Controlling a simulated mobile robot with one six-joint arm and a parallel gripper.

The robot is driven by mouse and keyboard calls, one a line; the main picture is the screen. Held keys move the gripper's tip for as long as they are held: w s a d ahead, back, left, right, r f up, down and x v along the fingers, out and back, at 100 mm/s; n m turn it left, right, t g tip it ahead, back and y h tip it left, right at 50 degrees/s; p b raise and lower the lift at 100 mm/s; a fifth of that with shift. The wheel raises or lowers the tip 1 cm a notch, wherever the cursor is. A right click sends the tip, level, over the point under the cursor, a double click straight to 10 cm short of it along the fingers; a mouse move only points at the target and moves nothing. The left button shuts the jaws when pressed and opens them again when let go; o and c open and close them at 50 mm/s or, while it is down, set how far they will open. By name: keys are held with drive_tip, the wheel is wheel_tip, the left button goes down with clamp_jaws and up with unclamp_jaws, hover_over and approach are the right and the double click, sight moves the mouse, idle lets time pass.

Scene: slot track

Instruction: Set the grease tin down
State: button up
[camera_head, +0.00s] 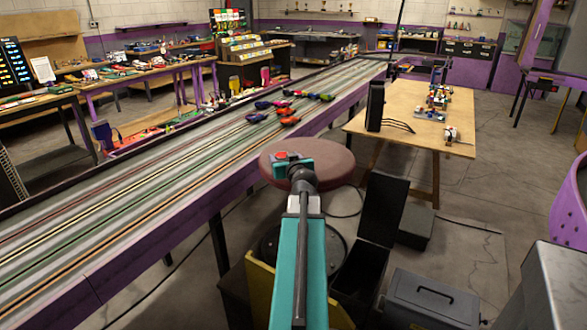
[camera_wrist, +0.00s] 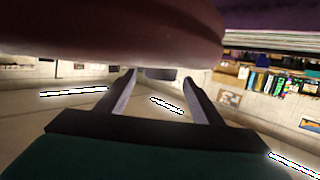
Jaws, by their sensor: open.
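My gripper shows in the wrist view (camera_wrist: 159,78) with its two fingers spread apart and no held object clearly seen between them. That view appears upside down, so the round dark red stool seat (camera_wrist: 110,35) along its top lies just below my gripper. In the head view the seat (camera_head: 332,160) stands beside the track, with my teal wrist over its left part and the fingers hidden. I cannot make out the grease tin for certain. A small dark shape (camera_wrist: 155,74) shows between the fingertips at the seat's edge; I cannot tell what it is.
The slot track (camera_head: 150,193) runs diagonally left of the stool, with several toy cars (camera_head: 290,120) on it. A wooden table (camera_head: 405,139) with a black upright box (camera_head: 375,105) stands to the right. A grey toolbox (camera_head: 432,300) and an open black bin (camera_head: 383,210) are on the floor.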

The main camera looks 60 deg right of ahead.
drive_tip(key=b+v, duration=0.1)
drive_tip(key=v, duration=0.3)
drive_tip(key=shift+d, duration=0.15)
drive_tip(key=shift+s+b, duration=0.1)
drive_tip(key=shift+b, duration=0.6)
drive_tip(key=shift+s+a+b, duration=0.1)
drive_tip(key=shift+a+b, duration=0.1)
drive_tip(key=shift+b, duration=0.1)
drive_tip(key=b+v, duration=0.2)
drive_tip(key=b, duration=0.2)
drive_tip(key=shift+s+a+b, duration=0.1)
drive_tip(key=shift+s+b, duration=0.05)
drive_tip(key=shift+b, duration=0.45)
drive_tip(key=shift+s+a+r+b, duration=0.1)
drive_tip(key=shift+a+b, duration=0.05)
drive_tip(key=shift+b, duration=0.45)
drive_tip(key=b+v, duration=0.1)
drive_tip(key=b, duration=0.3)
drive_tip(key=shift+s+a+b, duration=0.2)
drive_tip(key=shift+b, duration=0.15)
